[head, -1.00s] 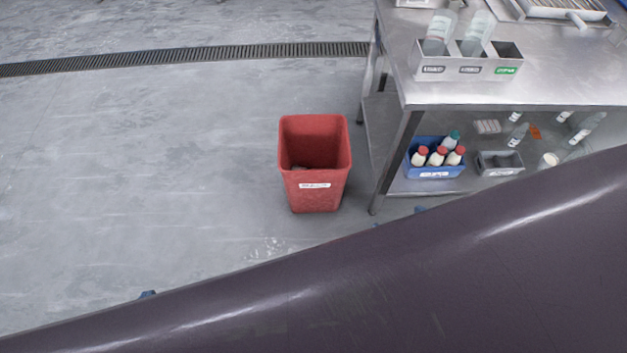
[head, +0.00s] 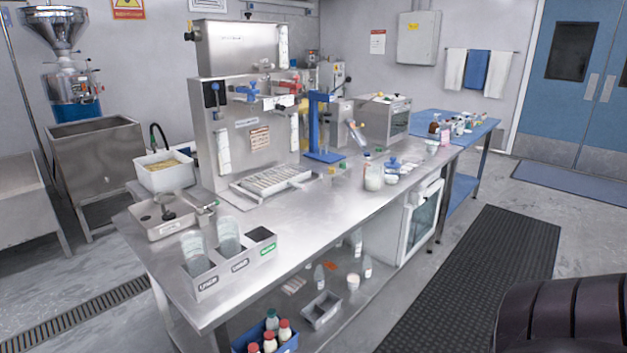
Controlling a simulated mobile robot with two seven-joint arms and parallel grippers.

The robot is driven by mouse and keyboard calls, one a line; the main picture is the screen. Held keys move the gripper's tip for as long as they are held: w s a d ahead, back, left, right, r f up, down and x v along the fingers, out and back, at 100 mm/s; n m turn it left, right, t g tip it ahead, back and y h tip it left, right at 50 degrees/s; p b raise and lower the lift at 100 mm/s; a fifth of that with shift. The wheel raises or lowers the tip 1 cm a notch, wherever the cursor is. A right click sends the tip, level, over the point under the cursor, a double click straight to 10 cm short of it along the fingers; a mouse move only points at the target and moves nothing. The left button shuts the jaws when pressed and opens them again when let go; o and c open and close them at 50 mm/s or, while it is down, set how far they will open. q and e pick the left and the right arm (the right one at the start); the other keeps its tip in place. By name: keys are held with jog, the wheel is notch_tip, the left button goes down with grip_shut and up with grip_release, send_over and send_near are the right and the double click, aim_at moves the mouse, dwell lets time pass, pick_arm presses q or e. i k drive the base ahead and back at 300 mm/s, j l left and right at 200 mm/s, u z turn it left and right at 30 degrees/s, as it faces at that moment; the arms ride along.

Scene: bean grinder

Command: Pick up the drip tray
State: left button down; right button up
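The drip tray (head: 296,177) appears to be the shallow metal tray with a slatted top, on the steel bench (head: 318,218) at the foot of the tall steel machine (head: 238,120). It lies flat with its long side towards the bench's front. Neither of my grippers is in view, so nothing of mine is seen touching the tray.
A three-part steel holder (head: 207,283) with clear cups stands at the bench's near left end. A blue stand (head: 319,128) and a white-capped jar (head: 374,177) stand right of the tray. A black floor mat (head: 478,285) lies right of the bench.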

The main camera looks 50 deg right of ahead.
aim_at(264, 184)
jog(key=z, duration=1.45)
jog(key=i+l+u, duration=0.1)
jog(key=i+l, duration=0.35)
jog(key=l, duration=0.25)
jog(key=i+l+u, duration=0.15)
jog(key=i+l, duration=0.3)
jog(key=l, duration=0.3)
jog(key=i+l+u, duration=0.15)
jog(key=l, duration=0.25)
jog(key=i+l+u, duration=0.1)
jog(key=i+l, duration=0.15)
jog(key=l, duration=0.15)
jog(key=i+l, duration=0.2)
jog(key=l, duration=0.2)
jog(key=i+l+u, duration=0.15)
jog(key=l, duration=0.3)
